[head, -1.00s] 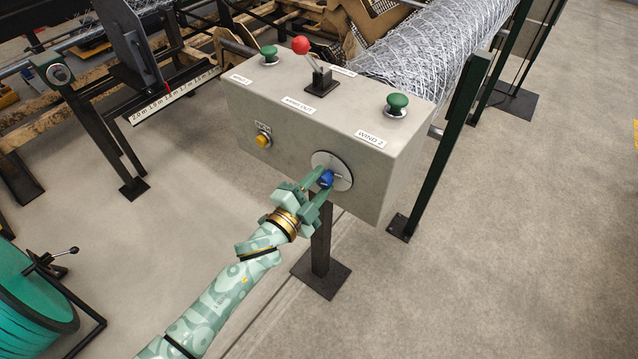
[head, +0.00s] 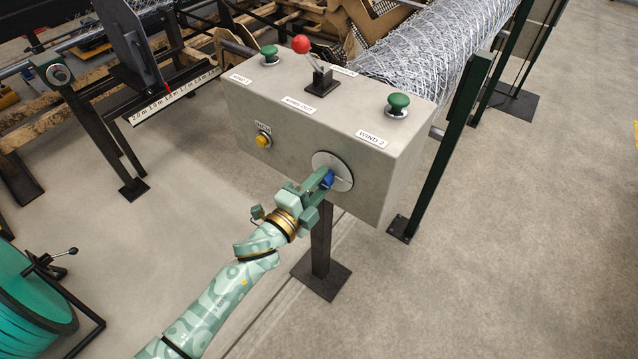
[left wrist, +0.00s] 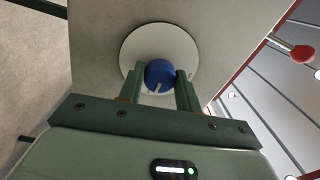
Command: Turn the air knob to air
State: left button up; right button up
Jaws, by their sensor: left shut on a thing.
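The blue air knob (head: 327,179) sits on a round pale plate (head: 341,167) on the front face of the grey control box. My left gripper (head: 322,182) is shut on the knob, one finger on each side. In the left wrist view the knob (left wrist: 160,76) lies between the two green fingers, with a pale pointer mark on its lower edge. The plate (left wrist: 150,44) shows around it; I cannot read any lettering on it. My right gripper is not in view.
The control box (head: 290,135) carries a yellow button (head: 263,140), two green mushroom buttons (head: 397,104) (head: 269,54) and a red-knobbed lever (head: 302,45). A dark post (head: 320,240) supports it. A wire mesh roll (head: 425,50) lies behind. Floor at right is clear.

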pick_arm(q)
jog(key=shift+f, duration=0.1)
jog(key=o, duration=1)
jog(key=p+v, duration=0.2)
jog(key=v, duration=1.4)
jog(key=shift+s+a+f, duration=0.1)
jog(key=shift+s, duration=0.05)
